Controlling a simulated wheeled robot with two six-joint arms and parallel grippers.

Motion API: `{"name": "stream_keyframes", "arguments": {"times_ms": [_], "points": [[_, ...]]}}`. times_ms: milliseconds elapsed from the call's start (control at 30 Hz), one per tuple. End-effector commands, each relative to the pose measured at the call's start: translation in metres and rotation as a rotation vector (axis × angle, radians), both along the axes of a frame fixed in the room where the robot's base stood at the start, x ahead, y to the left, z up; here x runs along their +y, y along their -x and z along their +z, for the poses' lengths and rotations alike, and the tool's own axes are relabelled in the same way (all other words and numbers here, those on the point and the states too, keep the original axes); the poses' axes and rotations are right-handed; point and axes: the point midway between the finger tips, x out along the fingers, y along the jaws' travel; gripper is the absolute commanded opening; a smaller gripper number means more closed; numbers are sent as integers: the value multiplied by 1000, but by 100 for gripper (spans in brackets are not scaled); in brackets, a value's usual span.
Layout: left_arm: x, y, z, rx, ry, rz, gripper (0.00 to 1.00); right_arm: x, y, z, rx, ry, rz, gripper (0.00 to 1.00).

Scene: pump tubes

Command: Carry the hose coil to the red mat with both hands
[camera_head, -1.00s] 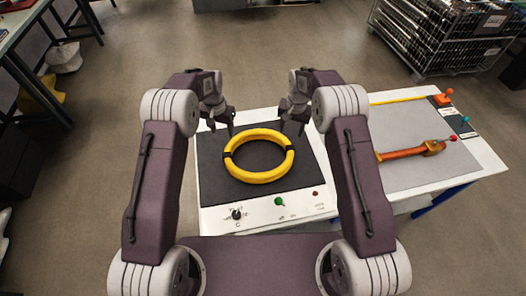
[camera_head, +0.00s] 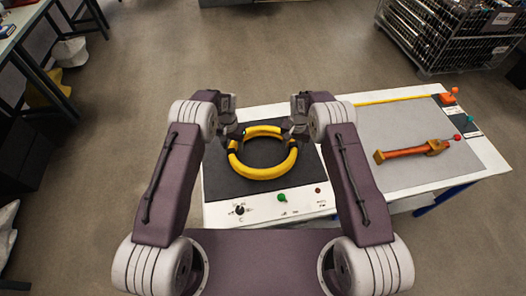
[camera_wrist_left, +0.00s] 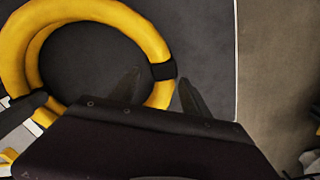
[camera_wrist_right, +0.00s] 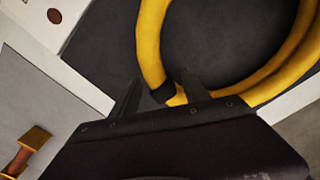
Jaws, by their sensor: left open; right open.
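The hose coil is a yellow ring (camera_head: 263,173) with black bands on its left and right sides, lying on a dark grey mat (camera_head: 222,185). My left gripper (camera_head: 232,138) is open at the coil's left side; in the left wrist view its fingers (camera_wrist_left: 158,93) stand either side of the ring near a black band (camera_wrist_left: 163,70). My right gripper (camera_head: 297,130) is open at the right side; in the right wrist view its fingers (camera_wrist_right: 153,90) flank the other black band (camera_wrist_right: 163,93). I cannot tell whether the fingers touch the coil. I see no red mat.
A white table edge in front carries a black knob (camera_head: 239,210) and a green knob (camera_head: 282,198). To the right, a light grey surface (camera_head: 400,122) holds an orange and yellow tool (camera_head: 410,152). A wire rack (camera_head: 440,35) stands at the back right.

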Motion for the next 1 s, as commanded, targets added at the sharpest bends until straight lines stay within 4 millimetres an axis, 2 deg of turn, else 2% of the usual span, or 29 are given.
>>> {"name": "stream_keyframes", "arguments": {"times_ms": [100,200,567,633,767,800,1000], "points": [[0,0,-18,1,0,0,55,0,0,-18,1,0,0,54],[0,0,-27,1,0,0,55,0,0,-26,0,0,0,54],[0,0,-32,0,0,0,55,0,0,-32,0,0,0,54],[0,0,-32,0,0,0,41,0,0,-32,0,0,0,40],[0,0,-32,0,0,0,5,0,0,-32,0,0,0,4],[0,0,-32,0,-1,0,0,0,0,-32,0,0,0,0],[1,0,-32,0,-1,0,0,-1,0,-32,0,1,-1,0]]}}
